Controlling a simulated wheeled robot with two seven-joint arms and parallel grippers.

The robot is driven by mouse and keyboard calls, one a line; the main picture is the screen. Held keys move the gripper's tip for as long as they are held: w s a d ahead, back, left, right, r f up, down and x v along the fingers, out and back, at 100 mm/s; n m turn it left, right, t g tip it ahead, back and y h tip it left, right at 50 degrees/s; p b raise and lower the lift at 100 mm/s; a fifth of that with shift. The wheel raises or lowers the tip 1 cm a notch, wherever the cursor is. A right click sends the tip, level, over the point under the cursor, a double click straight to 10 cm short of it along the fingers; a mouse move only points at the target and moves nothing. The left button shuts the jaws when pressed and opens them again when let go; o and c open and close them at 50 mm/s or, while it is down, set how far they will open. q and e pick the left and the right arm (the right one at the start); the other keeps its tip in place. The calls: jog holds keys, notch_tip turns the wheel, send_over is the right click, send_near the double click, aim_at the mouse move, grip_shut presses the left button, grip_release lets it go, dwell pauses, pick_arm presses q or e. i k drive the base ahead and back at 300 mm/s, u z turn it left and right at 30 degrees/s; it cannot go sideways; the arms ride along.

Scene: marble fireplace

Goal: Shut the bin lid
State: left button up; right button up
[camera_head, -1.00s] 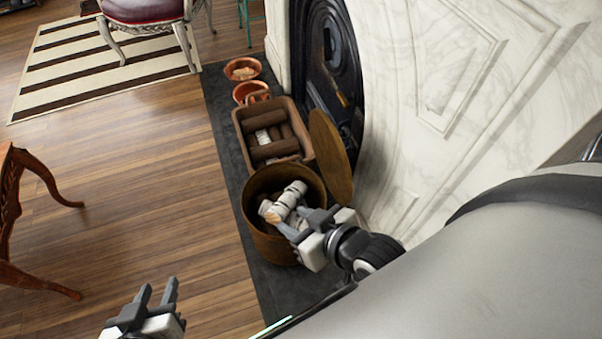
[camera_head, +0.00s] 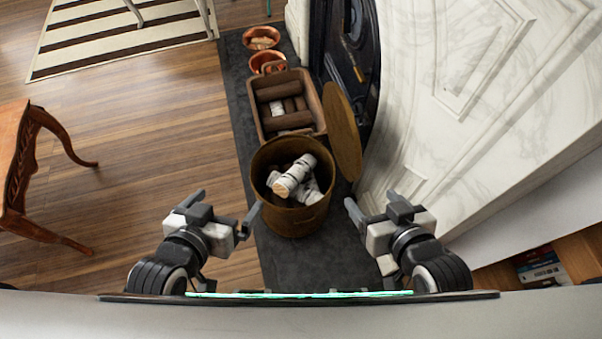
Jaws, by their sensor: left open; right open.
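The bin (camera_head: 292,222) is a round brown tub on the dark hearth strip, with several pale birch logs (camera_head: 296,176) inside. Its round brown lid (camera_head: 342,132) stands open, tilted up on the bin's right side near the fireplace. My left gripper (camera_head: 226,205) is open and empty, to the lower left of the bin and apart from it. My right gripper (camera_head: 370,202) is open and empty, to the right of the bin, below the lid, touching neither as far as I can see.
A brown crate of logs (camera_head: 262,126) stands just beyond the bin. Copper bowls (camera_head: 262,38) are farther back. The marble fireplace (camera_head: 440,90) rises on the right. A wooden table (camera_head: 18,150) stands at the left, with clear floor between.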

aim_at(342, 130)
jog(key=z, duration=2.2)
jog(key=k, duration=0.95)
jog(key=u, duration=2.1)
jog(key=i, duration=1)
jog(key=u, duration=0.05)
